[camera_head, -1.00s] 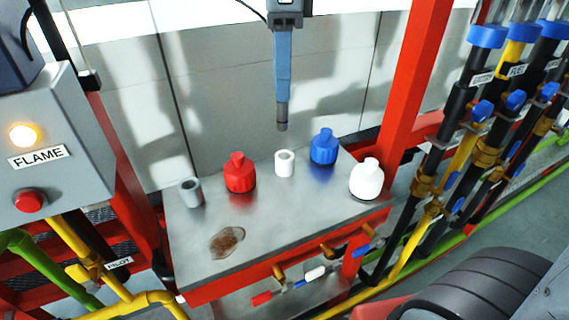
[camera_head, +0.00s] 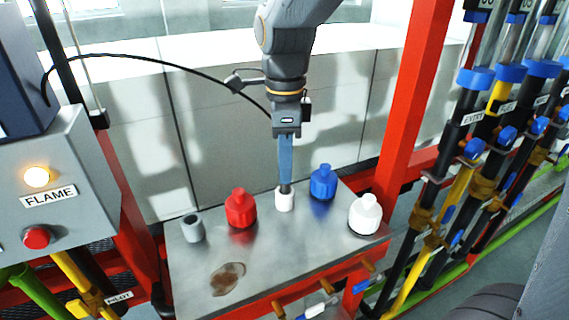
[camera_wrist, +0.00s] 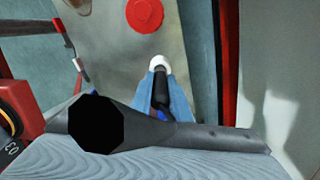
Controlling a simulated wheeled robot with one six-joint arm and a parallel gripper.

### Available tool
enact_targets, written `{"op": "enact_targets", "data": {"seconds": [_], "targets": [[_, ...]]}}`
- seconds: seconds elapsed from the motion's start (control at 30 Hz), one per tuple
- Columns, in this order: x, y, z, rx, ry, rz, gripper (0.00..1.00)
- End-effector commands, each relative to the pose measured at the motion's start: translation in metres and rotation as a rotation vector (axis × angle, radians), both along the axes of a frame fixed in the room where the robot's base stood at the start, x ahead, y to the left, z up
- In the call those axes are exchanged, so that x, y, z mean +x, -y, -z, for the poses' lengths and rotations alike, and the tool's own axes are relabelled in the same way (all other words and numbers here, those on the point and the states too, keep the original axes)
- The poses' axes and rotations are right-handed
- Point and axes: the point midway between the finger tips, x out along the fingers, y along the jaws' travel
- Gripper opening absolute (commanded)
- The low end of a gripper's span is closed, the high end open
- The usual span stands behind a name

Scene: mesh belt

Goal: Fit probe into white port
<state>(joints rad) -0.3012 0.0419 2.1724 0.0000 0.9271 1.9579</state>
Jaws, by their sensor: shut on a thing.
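The white port (camera_head: 285,203) is a short upright cup on the grey metal table (camera_head: 290,250). My gripper (camera_head: 285,178) comes straight down over it with its blue fingers shut on the dark probe (camera_head: 285,188). The probe's lower end meets the top of the white port and covers its opening. I cannot tell how deep, if at all, it sits inside. In the wrist view the black probe (camera_wrist: 161,90) lies between the blue fingers (camera_wrist: 161,82), and the port's white rim (camera_wrist: 157,62) shows just beyond its tip.
A grey cup (camera_head: 193,229) and a red bottle (camera_head: 240,211) stand left of the port. A blue bottle (camera_head: 323,184) and a white bottle (camera_head: 365,214) stand to its right. A brown stain (camera_head: 227,279) marks the table. A red post (camera_head: 408,110) rises behind on the right.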

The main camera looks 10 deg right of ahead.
Motion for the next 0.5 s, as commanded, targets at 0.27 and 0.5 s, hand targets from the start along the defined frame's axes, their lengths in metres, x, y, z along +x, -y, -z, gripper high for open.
{"op": "enact_targets", "data": {"seconds": [0.27, 0.5], "targets": [[0.0000, 0.0000, 0.0030, 0.000, 0.000, 0.000, 0.25], [0.0000, -0.0001, 0.0028, 0.000, 0.000, 0.000, 0.35]]}}
